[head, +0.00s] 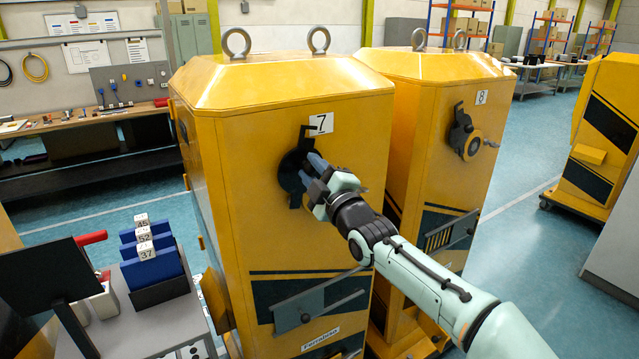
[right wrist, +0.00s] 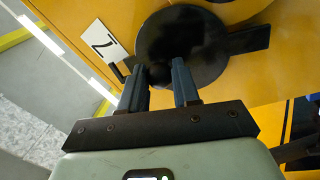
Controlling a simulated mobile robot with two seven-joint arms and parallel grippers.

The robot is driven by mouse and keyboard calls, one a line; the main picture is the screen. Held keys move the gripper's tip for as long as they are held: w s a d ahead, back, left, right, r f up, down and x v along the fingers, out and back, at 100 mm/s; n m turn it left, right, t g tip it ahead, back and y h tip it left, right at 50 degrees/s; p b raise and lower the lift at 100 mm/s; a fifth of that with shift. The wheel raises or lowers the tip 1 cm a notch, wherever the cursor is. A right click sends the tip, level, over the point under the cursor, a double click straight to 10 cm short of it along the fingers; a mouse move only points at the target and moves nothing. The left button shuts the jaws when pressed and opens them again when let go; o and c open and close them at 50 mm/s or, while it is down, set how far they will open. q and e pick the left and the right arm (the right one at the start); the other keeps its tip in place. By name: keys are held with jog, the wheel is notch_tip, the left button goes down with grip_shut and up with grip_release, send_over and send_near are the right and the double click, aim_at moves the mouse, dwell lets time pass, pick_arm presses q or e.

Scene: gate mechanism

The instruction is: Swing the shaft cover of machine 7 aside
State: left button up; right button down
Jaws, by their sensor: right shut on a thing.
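Machine 7 (head: 245,115) is a tall yellow cabinet with a white "7" plate (head: 320,124) on its front. Its shaft cover (head: 288,172) is a round black disc just below the plate, partly hidden by my gripper. In the right wrist view the cover (right wrist: 195,35) lies flat on the yellow face, with a dark arm reaching out to the right. My right gripper (head: 312,172) is at the cover. In the right wrist view its two fingers (right wrist: 162,80) are closed on a small dark knob of the cover. My left gripper is not in view.
Machine 8 (head: 430,90) stands close on the right; its dark cover (head: 460,122) sits beside a round brass-coloured fitting (head: 473,147). A lever bar (head: 315,300) is low on machine 7. A cart with blue numbered binders (head: 150,255) stands at the left.

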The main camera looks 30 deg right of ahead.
aim_at(284, 165)
jog(key=shift+a+n+b, duration=0.35)
jog(key=shift+a+n, duration=0.15)
jog(key=shift+n, duration=0.1)
jog(key=shift+s+a+n+y+b, duration=0.1)
jog(key=shift+a+n+y+b, duration=0.4)
jog(key=shift+a+n+b, duration=0.45)
jog(key=n, duration=0.1)
jog(key=a+n+b, duration=0.1)
jog(key=n, duration=0.1)
jog(key=shift+s+a+y, duration=0.1)
jog(key=shift+a+y, duration=0.05)
jog(key=shift+y, duration=0.15)
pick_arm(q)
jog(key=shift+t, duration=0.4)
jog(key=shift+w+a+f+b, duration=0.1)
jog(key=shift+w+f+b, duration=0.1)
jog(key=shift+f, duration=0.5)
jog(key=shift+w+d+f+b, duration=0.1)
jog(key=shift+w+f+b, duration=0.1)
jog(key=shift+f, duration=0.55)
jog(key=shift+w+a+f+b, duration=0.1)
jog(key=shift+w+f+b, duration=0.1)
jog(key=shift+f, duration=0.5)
pick_arm(e)
jog(key=shift+a+f+n+y, duration=0.2)
jog(key=shift+a+n+y, duration=0.2)
jog(key=shift+a+n, duration=0.65)
jog(key=shift+d, duration=0.25)
jog(key=c, duration=1.1)
grip_release()
